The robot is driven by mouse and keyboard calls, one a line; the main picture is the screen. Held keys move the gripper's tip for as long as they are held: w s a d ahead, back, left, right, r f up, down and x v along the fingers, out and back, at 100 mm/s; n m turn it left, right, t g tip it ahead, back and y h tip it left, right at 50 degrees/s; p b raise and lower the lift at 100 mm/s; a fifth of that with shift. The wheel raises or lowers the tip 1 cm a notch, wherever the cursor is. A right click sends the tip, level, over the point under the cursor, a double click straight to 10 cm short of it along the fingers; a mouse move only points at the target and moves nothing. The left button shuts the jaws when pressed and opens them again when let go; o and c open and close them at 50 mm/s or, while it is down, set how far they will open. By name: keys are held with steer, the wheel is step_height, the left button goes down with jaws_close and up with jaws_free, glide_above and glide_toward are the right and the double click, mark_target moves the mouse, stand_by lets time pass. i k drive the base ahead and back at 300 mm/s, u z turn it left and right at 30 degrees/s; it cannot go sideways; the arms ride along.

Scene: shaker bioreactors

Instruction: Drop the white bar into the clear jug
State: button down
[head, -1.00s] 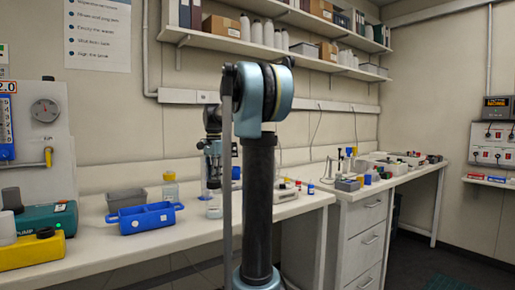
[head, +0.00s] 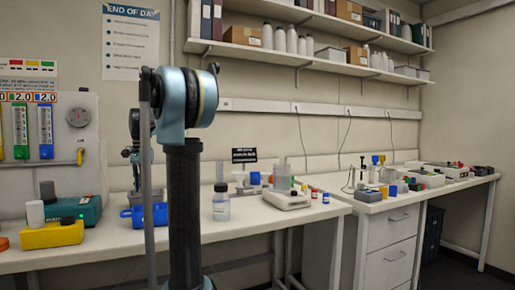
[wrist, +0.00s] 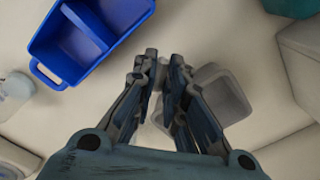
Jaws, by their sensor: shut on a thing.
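My gripper (wrist: 163,66) is above the bench in the wrist view, its fingers close together. A small pale piece (wrist: 159,76) shows between the fingers, likely the white bar; its shape is mostly hidden. A clear, upright vessel (head: 282,176), which looks like the clear jug, stands on a white stirrer-like device (head: 287,199), to the right of my arm and apart from my gripper. The jug is not recognisable in the wrist view.
A blue divided tray (wrist: 38,52) and a grey bin (wrist: 232,112) lie below my gripper. A clear bottle (head: 221,206) stands left of the stirrer. A yellow block (head: 52,236) and teal pump (head: 88,208) stand at left. The front bench strip is fairly clear.

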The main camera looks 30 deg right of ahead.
mark_target(282, 188)
steer(key=u, duration=0.2)
steer(key=k, duration=1.5)
steer(key=z, duration=1.15)
steer(key=i, duration=1.1)
steer(key=u, duration=0.05)
